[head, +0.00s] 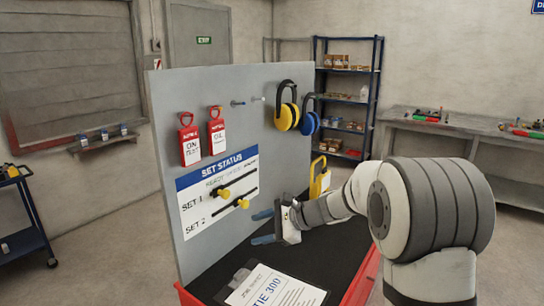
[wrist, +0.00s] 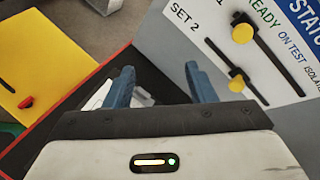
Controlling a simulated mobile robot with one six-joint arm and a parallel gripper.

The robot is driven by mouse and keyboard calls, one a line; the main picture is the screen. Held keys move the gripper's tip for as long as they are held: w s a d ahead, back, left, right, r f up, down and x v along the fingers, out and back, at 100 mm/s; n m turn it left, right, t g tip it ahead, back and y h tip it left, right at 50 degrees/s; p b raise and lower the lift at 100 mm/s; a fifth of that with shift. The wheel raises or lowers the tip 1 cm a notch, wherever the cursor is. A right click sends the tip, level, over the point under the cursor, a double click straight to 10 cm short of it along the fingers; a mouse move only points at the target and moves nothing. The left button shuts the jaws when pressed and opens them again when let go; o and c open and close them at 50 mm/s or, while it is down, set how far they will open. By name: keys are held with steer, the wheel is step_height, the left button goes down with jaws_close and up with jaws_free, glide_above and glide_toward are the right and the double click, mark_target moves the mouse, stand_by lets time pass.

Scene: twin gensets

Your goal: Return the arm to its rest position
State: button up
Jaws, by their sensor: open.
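My gripper (head: 263,227) is in front of the lower right part of the grey board, above the black top of a red-edged cart. Its two blue fingers are apart with nothing between them; the wrist view shows them too (wrist: 160,88). My arm reaches in from the right, bent at a large grey and white joint. The set status panel (head: 218,190) is on the board, with two yellow-knobbed sliders (wrist: 242,33) close to my gripper. I cannot tell the exact gap between fingers and board.
Red tags (head: 189,145) and ear defenders (head: 288,112) hang on the board (head: 245,90). A clipboard (head: 275,290) lies on the cart top (head: 325,245). A shelf rack (head: 345,95) and workbench (head: 460,130) stand at the back.

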steer(key=s+d+n+h, duration=0.4)
steer(key=s+d, duration=0.2)
steer(key=s, duration=0.4)
steer(key=s+d+f+n+h, duration=0.1)
steer(key=s+d+n+h, duration=0.3)
steer(key=s, duration=0.6)
steer(key=s+d+n+h, duration=0.3)
steer(key=s+d+n, duration=0.3)
steer(key=s+d, duration=0.2)
steer(key=shift+s+f+g+h, duration=0.3)
steer(key=shift+s+h, duration=0.1)
steer(key=shift+s, duration=0.65)
